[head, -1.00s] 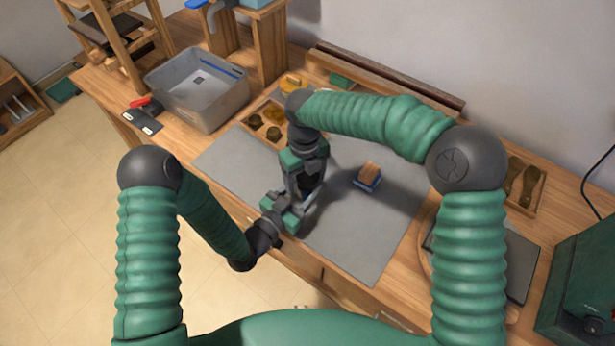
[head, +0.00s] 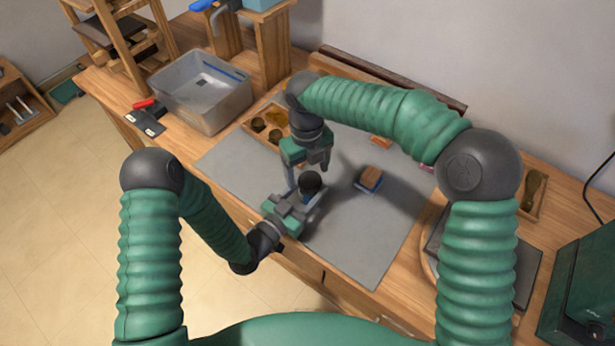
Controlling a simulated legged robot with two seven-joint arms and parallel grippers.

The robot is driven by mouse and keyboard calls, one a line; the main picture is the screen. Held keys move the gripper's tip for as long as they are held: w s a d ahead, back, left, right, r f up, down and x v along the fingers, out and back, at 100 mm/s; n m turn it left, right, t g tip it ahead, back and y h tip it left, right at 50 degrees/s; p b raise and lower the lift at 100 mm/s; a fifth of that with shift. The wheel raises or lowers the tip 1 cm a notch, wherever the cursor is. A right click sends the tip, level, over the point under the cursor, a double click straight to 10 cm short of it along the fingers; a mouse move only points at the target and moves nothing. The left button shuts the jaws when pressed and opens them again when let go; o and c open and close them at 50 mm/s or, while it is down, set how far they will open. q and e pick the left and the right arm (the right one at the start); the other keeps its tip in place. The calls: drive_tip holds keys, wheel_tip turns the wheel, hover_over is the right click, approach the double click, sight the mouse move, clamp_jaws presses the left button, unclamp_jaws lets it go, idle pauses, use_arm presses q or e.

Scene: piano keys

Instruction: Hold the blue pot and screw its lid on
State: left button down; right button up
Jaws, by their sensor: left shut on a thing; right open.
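My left gripper (head: 306,198) is shut on the pot low over the front of the grey mat. The pot's body is almost wholly hidden by the jaws, so its blue colour is hard to make out. A dark round lid (head: 311,182) shows at the top of the pot, between the jaws. I cannot tell whether it is fully seated or tight. My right gripper (head: 308,169) points down just above the lid. It is open, and its fingers look clear of the lid.
A grey mat (head: 355,240) covers the bench's middle. A wood-topped blue block (head: 371,178) lies on it, right of my grippers. A grey bin (head: 203,92) and a tray of small parts (head: 258,124) stand at back left. A green box (head: 585,285) is at right.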

drive_tip(key=shift+c, duration=0.5)
use_arm(q)
drive_tip(key=shift+w, duration=0.1)
use_arm(e)
drive_tip(key=shift+r+m, duration=0.25)
drive_tip(key=shift+m, duration=0.15)
drive_tip(key=r+m, duration=0.1)
drive_tip(key=m, duration=0.1)
drive_tip(key=r+m, duration=0.1)
drive_tip(key=m, duration=0.1)
drive_tip(key=r+m, duration=0.2)
drive_tip(key=shift+w+d, duration=0.2)
use_arm(q)
drive_tip(key=shift+a, duration=0.1)
use_arm(e)
drive_tip(key=shift+r+m, duration=0.55)
drive_tip(key=shift+m, duration=0.55)
drive_tip(key=shift+f, duration=0.1)
wheel_tip(320, 180, down, 8)
